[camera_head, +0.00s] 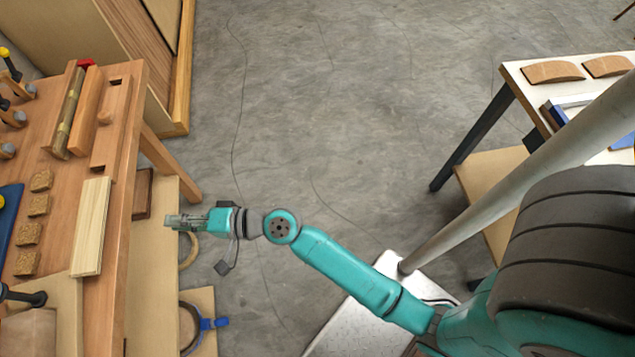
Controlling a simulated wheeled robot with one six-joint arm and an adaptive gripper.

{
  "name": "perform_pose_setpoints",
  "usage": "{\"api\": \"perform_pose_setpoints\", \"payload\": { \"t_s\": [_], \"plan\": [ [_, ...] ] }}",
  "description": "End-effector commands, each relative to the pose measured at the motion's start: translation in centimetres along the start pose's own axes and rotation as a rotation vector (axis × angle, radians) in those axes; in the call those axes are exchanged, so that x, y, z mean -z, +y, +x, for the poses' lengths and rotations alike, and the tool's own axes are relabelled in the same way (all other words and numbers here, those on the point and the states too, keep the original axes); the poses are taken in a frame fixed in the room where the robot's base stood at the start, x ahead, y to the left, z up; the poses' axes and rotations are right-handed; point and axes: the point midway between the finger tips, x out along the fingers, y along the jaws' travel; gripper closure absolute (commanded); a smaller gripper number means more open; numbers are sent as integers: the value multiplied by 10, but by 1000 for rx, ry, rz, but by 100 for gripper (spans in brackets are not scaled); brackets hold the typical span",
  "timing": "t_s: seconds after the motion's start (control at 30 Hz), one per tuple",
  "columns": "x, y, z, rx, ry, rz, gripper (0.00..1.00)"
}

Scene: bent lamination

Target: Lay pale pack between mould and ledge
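The pale pack (91,228), a long light-wood bundle with fine lengthwise lines, lies on the wooden workbench (118,165) along its right edge, slightly tilted in the picture. Its near end meets a pale board (66,296). A brown block (30,332) at the lower left, partly cut off by the picture edge, may be the mould; I cannot tell for certain. I cannot clearly identify the ledge. My gripper (174,222) points left, to the right of the pack and apart from it, past the bench edge. Its fingers are too small to read.
Cork blocks (39,205) sit left of the pack, with clamps (12,90) farther back. A white-topped table (535,92) stands right; open floor lies between.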

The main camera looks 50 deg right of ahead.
Motion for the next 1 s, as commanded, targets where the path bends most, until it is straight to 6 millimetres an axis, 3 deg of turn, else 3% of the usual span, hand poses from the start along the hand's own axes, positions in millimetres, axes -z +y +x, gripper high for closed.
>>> {"api": "perform_pose_setpoints", "payload": {
  "t_s": [0.03, 0.2, 0.47, 0.77, 1.0],
  "plan": [
    [-2, 16, -18, -37, 36, -29, 78],
    [-5, 57, -83, -164, 170, -188, 78],
    [-17, 85, -188, -354, 318, -469, 78],
    [-43, 67, -298, -547, 391, -834, 78],
    [-69, 26, -361, -653, 378, -1126, 78]
  ]
}}
